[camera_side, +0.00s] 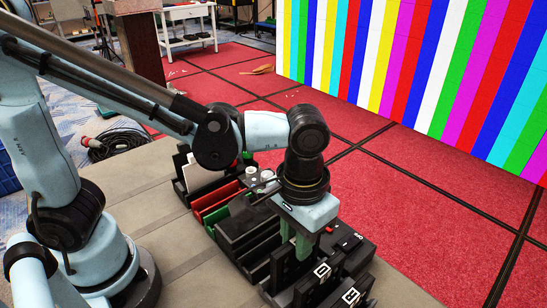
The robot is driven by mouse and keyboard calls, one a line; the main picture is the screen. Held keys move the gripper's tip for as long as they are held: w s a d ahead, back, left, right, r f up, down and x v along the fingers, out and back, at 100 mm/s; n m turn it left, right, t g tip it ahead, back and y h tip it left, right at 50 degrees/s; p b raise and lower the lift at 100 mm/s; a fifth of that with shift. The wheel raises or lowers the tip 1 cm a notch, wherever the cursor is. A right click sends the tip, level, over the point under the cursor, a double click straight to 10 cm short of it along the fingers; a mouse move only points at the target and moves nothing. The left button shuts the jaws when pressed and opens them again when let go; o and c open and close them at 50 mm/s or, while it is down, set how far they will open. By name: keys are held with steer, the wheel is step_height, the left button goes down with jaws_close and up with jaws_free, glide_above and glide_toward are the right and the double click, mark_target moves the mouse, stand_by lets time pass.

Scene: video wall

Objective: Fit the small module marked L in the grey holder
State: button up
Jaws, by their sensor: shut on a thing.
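My gripper (294,243) points down, with its green fingers among a row of black modules at the lower middle. It is shut on a dark module (285,266) between or just below the fingers; its face marking cannot be read. I cannot tell whether that module still touches its neighbours. A module marked with a round white sign (321,272) stands just right of the fingers, and one marked R (349,296) is in front of it. No L can be made out. A dark grey slotted block (240,228) left of the gripper may be the holder.
Red trays (214,199) and a black bin with a white card (203,174) stand behind to the left. Small white cylinders (258,175) sit close behind the wrist. The grey bench (150,190) is clear at left. A striped video wall (420,65) rises beyond the red floor.

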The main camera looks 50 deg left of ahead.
steer(key=shift+f, duration=1.1)
stand_by(1.2)
steer(key=o, duration=0.9)
steer(key=shift+o, duration=0.2)
steer(key=shift+o, duration=0.9)
steer(key=shift+r, duration=0.15)
steer(key=shift+r, duration=3.85)
